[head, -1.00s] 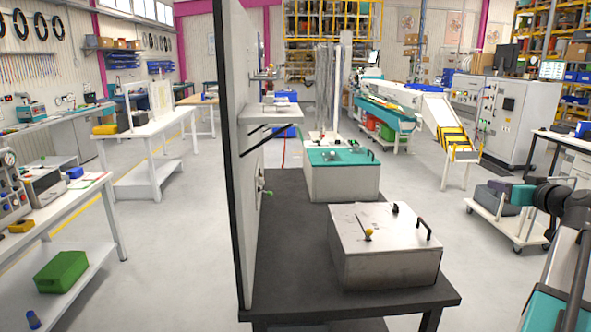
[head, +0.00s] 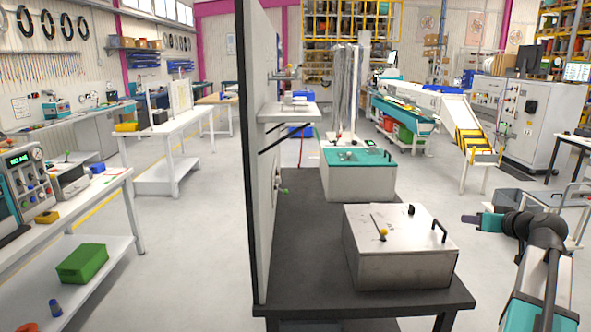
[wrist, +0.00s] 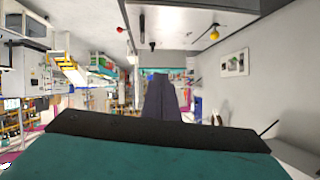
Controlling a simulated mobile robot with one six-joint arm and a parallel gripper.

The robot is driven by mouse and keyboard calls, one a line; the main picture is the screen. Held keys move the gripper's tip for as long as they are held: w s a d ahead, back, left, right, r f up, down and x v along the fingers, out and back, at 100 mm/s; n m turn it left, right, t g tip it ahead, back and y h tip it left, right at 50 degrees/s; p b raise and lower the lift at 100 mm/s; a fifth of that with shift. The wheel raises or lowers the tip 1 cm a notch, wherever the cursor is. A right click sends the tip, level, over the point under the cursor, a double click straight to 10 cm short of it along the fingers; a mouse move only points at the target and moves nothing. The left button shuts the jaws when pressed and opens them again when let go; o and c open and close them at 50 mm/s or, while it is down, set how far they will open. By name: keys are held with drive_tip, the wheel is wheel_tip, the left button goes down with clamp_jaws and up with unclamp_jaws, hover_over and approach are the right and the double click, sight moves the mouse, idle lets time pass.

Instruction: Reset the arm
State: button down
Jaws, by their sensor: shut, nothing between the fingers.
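My gripper (head: 469,219) is at the right of the head view, pointing left at the end of my bent arm. It is in the air to the right of the dark table (head: 300,225), apart from everything. In the wrist view my gripper (wrist: 160,78) shows as dark fingers close together, with nothing held. Its teal and black housing fills the bottom of that view.
A metal box (head: 400,262) with a yellow-knobbed lever and black handle stands on the dark table. A teal-topped box (head: 358,180) stands behind it. A tall panel (head: 262,130) rises at the table's left. A cart (head: 520,200) is behind my arm.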

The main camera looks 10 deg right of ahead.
drive_tip(key=w+a+f+n+g+y, duration=0.1)
drive_tip(key=a+f+g+y, duration=0.45)
drive_tip(key=a+f, duration=2.8)
drive_tip(key=s+a+f+n+g+h, duration=0.1)
drive_tip(key=s+a+f+g+h, duration=0.55)
drive_tip(key=s+a+f, duration=0.75)
drive_tip(key=s+f+g+b, duration=0.3)
drive_tip(key=s+f+b, duration=0.2)
drive_tip(key=s+f, duration=0.6)
drive_tip(key=s+d+f+g+y+b, duration=0.1)
drive_tip(key=s+f+g+b, duration=0.2)
drive_tip(key=s+f, duration=0.9)
wheel_tip(320, 180, down, 7)
drive_tip(key=b, duration=0.3)
drive_tip(key=shift+s+d, duration=0.2)
drive_tip(key=shift+d, duration=0.05)
